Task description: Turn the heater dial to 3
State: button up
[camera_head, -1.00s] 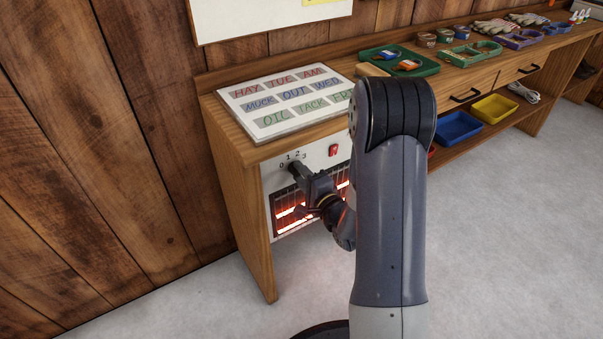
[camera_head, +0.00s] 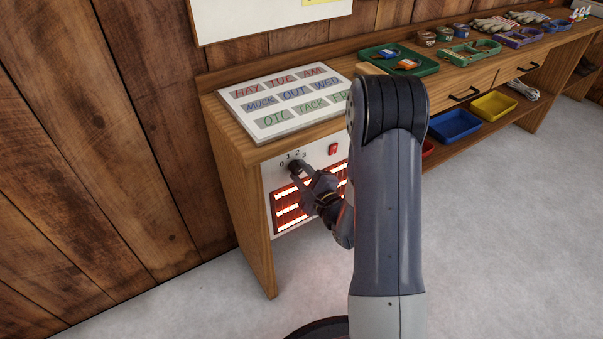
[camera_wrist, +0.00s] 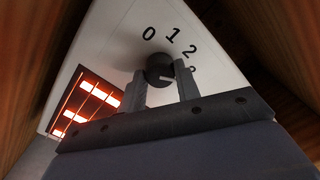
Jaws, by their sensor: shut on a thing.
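The heater (camera_head: 268,180) is a white panel with a glowing grille, set into the left end of the wooden bench. Its dark round dial (camera_wrist: 159,68) sits below the printed numbers 0, 1, 2 and 3. In the wrist view a pale mark on the dial points right, roughly toward the 3, which a finger partly hides. My gripper (camera_head: 295,172) is shut on the dial, with one finger on each side; it also shows in the wrist view (camera_wrist: 161,78). Several grille bars (camera_head: 290,213) glow orange-white.
A red switch (camera_head: 333,150) is on the panel, right of the dial. A word board (camera_head: 285,100) lies on the bench top above. A green tray (camera_head: 405,60) stands farther right, with blue (camera_head: 455,125) and yellow (camera_head: 493,107) bins on the shelf below. The floor in front is clear.

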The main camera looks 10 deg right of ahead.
jog(key=o, duration=1)
jog(key=p+v, duration=0.1)
jog(key=v, duration=0.9)
jog(key=shift+s+d, duration=0.15)
jog(key=shift+s, duration=0.25)
jog(key=shift+w, duration=0.1)
jog(key=b+x, duration=0.1)
jog(key=x, duration=0.9)
jog(key=shift+w, duration=0.35)
jog(key=shift+s, duration=0.1)
